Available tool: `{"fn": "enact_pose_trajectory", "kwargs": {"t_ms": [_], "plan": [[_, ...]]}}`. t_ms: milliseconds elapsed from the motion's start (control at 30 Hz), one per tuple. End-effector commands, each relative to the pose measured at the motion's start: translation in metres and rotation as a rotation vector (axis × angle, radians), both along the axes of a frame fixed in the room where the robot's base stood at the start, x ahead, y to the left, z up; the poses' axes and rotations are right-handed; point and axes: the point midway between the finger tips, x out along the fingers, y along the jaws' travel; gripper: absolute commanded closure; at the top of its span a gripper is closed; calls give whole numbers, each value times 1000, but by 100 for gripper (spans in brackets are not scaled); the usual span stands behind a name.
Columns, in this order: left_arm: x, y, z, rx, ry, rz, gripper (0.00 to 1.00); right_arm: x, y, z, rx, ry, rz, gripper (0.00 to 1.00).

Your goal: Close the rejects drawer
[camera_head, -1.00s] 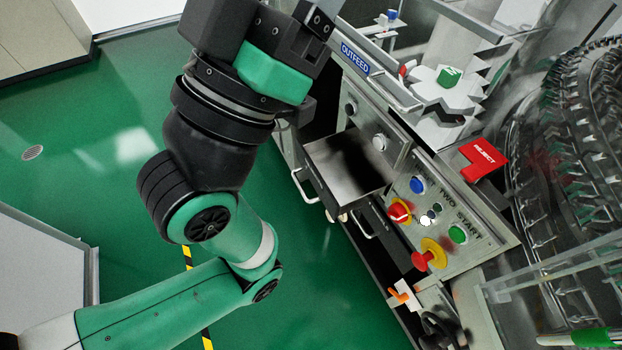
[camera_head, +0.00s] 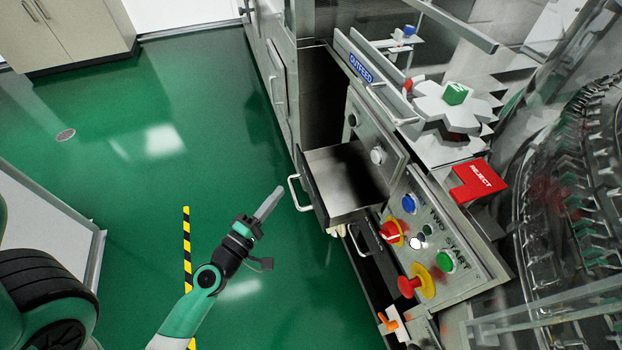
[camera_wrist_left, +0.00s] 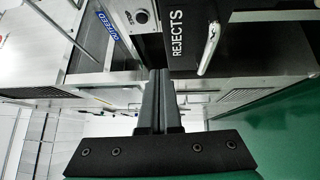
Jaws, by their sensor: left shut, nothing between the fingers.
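The rejects drawer (camera_head: 347,178) is pulled out of the grey cabinet, and its metal tray is empty. Its bar handle (camera_head: 296,193) faces left in the head view. In the left wrist view the dark drawer front (camera_wrist_left: 238,22) carries the word REJECTS, with the pale handle (camera_wrist_left: 210,48) beside it. My left gripper (camera_head: 277,192) is shut and empty, just left of the handle with a small gap in the head view. In the wrist view its fingertips (camera_wrist_left: 158,72) point at the cabinet, below and left of the drawer front. My right gripper is out of view.
Below the drawer, another handle (camera_head: 357,240) and a button panel (camera_head: 440,238) with a red knob (camera_head: 391,231) and a red mushroom button (camera_head: 408,286) stick out. A red REJECT plate (camera_head: 478,180) is behind. The green floor (camera_head: 215,125) left of the drawer is clear.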

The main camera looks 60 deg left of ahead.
Motion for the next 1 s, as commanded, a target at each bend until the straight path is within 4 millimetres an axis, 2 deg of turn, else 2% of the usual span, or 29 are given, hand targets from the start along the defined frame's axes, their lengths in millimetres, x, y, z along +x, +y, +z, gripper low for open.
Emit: {"fn": "enact_pose_trajectory", "kwargs": {"t_ms": [33, 133, 367, 667, 767, 1000], "plan": [[-20, 3, -21, -32, 43, 42, 100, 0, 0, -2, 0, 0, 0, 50], [-42, 7, -39, -64, 81, 95, 100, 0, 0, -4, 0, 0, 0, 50], [-41, 12, -36, -60, 78, 104, 100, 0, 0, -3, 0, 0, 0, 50], [-21, 26, -36, -54, 79, 100, 100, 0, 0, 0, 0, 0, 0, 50], [-2, 40, -30, -57, 76, 99, 100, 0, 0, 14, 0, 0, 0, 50], [40, 71, -33, -57, 76, 100, 100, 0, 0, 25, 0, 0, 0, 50]]}}
